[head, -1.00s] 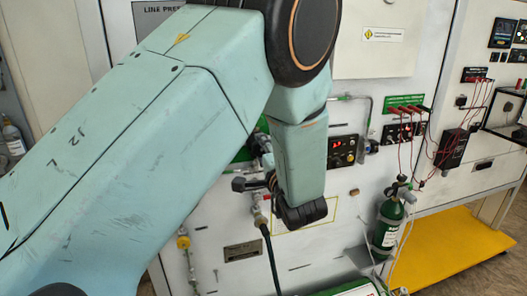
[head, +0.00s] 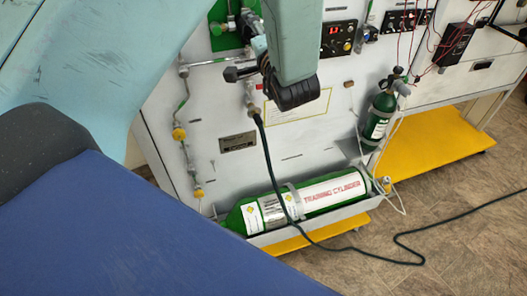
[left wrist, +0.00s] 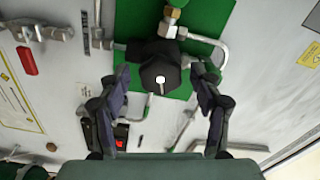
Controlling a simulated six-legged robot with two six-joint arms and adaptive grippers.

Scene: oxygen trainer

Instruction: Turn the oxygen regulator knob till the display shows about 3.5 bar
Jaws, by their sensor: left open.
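The black regulator knob (left wrist: 160,75), with a pale centre, is on a green plate on the panel. In the left wrist view it sits between the two dark fingers of my left gripper (left wrist: 161,88), with a visible gap on both sides. My left gripper (head: 255,70) is open; in the head view its arm hides most of the knob. The red display (head: 334,30) is on a black control box right of the arm, and its digits are too small to read. It also shows in the left wrist view (left wrist: 121,131). My right gripper is not in view.
A green training cylinder (head: 320,193) lies in a low tray under the panel. A smaller green cylinder (head: 379,115) stands to the right, by a yellow shelf (head: 430,140). A dark hose (head: 268,160) hangs below the gripper and runs over the floor. Pipes line the panel's left.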

